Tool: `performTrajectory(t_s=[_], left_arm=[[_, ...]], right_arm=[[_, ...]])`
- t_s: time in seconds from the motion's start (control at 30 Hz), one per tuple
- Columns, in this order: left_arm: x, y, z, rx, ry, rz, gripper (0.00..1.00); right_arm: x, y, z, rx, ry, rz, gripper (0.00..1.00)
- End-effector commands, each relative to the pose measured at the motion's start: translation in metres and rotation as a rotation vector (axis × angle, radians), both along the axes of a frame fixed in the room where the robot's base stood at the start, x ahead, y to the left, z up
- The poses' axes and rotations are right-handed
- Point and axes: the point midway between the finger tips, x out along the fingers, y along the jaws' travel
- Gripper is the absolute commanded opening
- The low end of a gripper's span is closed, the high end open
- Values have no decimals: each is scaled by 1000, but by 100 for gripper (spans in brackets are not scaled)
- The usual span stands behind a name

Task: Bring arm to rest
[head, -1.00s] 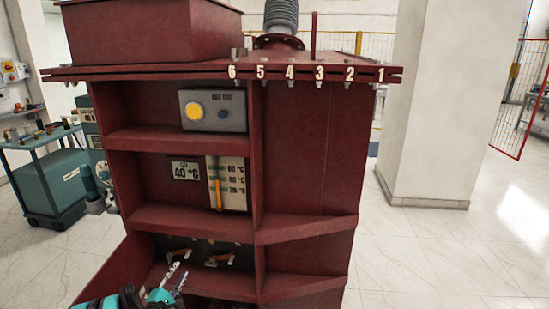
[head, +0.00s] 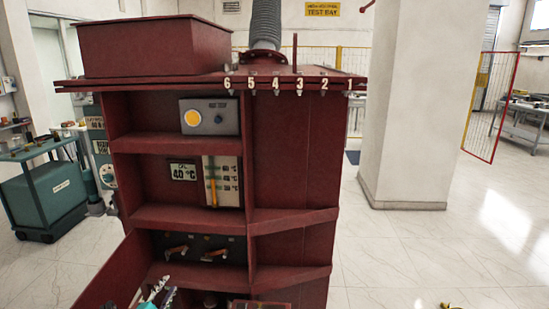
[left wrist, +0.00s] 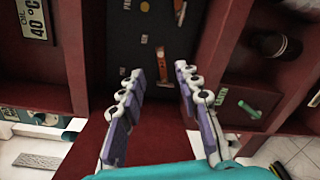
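My left gripper (head: 160,290) is low in the head view, in front of the lower bay of the dark red transformer cabinet (head: 290,170). In the left wrist view its two purple-padded fingers (left wrist: 160,90) are spread apart with nothing between them. The same levers (head: 215,253) show in the head view. Whether the fingertips touch anything is unclear. My right gripper is not in view.
A gauge panel (head: 209,117) and a temperature display (head: 183,172) sit on the upper shelves. A teal cart (head: 45,195) stands at left, a white pillar (head: 408,110) at right.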

Motion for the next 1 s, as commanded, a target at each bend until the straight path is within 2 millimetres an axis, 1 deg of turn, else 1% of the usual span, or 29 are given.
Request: performTrajectory(t_s=[0.17,0.37,0.47,0.57,0.6,0.67,0.7,0.77,0.87,0.9,0.97,1.0], left_arm=[[1,-20,21,79,29,-42,33],[-2,-52,51,216,76,-109,33],[-9,-75,70,311,106,-157,33],[-25,-105,93,437,144,-223,33],[-34,-117,102,497,162,-252,33],[-49,-135,115,585,187,-300,33],[-61,-147,122,647,204,-330,33],[-80,-162,131,734,227,-377,33],[-116,-185,142,883,264,-454,33],[-132,-193,146,942,279,-483,33],[-157,-203,149,1031,300,-530,33],[-174,-208,150,1090,315,-560,33]], right_arm=[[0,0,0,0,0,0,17],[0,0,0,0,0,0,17],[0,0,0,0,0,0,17],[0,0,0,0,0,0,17],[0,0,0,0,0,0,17],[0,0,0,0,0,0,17],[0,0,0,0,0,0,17],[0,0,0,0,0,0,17],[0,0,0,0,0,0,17],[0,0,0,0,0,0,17],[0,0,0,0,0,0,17],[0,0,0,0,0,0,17]])
